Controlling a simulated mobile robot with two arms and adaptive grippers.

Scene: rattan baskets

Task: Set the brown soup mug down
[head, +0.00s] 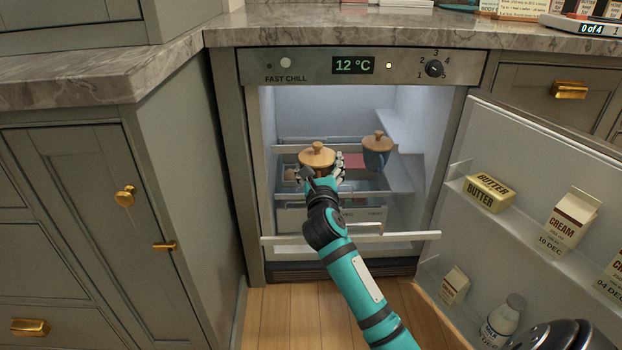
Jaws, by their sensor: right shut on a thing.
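The brown soup mug shows mostly as its round wooden lid (317,155) with a knob, inside the open fridge. Its body is largely hidden by my right gripper (322,175), which is shut on it. The mug looks upright. I cannot tell whether its base touches a shelf or drawer. A dark blue mug with a similar wooden lid (377,153) stands to its right, apart from it.
The fridge door (520,190) stands open at the right, with butter (489,193), cream cartons (568,221) and a milk bottle (503,319) on its shelves. A pulled-out drawer front (410,236) lies under my right arm. Grey cabinets close in the left side.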

